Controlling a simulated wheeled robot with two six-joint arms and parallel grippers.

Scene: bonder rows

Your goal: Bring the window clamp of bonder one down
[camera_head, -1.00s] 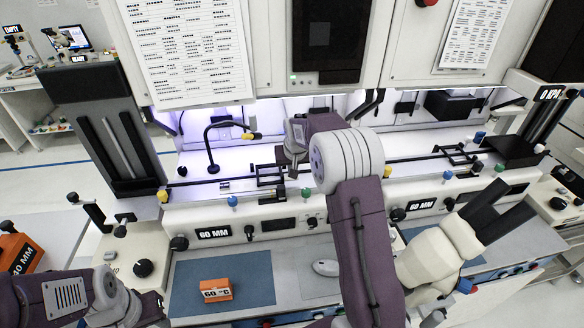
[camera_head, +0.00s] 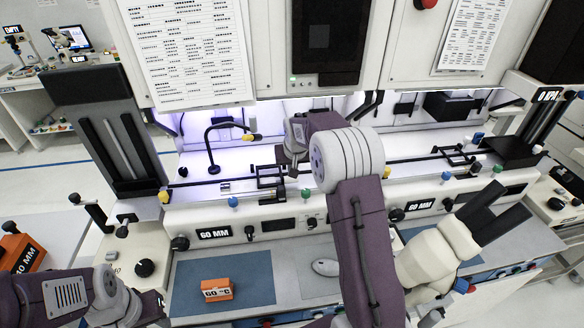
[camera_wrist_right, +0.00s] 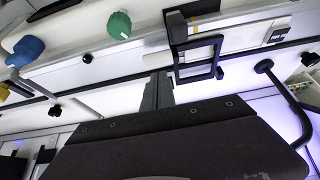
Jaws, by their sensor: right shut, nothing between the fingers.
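A black rectangular window clamp frame (camera_head: 268,176) stands on the left bonder section, above a "60 MM" label. It also shows in the right wrist view (camera_wrist_right: 200,58). My right arm reaches over the bench, and its wrist is just above and right of this frame. My right gripper (camera_wrist_right: 158,90) is shut and empty, with its fingertips beside the frame in the wrist view; I cannot tell whether they touch it. In the head view the fingers are mostly hidden. My left gripper (camera_head: 152,306) is low at the left, away from the clamp; its fingers are unclear.
A black gooseneck lamp (camera_head: 211,148) stands left of the frame. A green knob (camera_wrist_right: 119,25) and a blue knob (camera_wrist_right: 28,48) project near my right gripper. An orange "60 °C" block (camera_head: 217,289) lies on a blue mat (camera_head: 255,272). A similar dark frame (camera_head: 454,154) stands further right.

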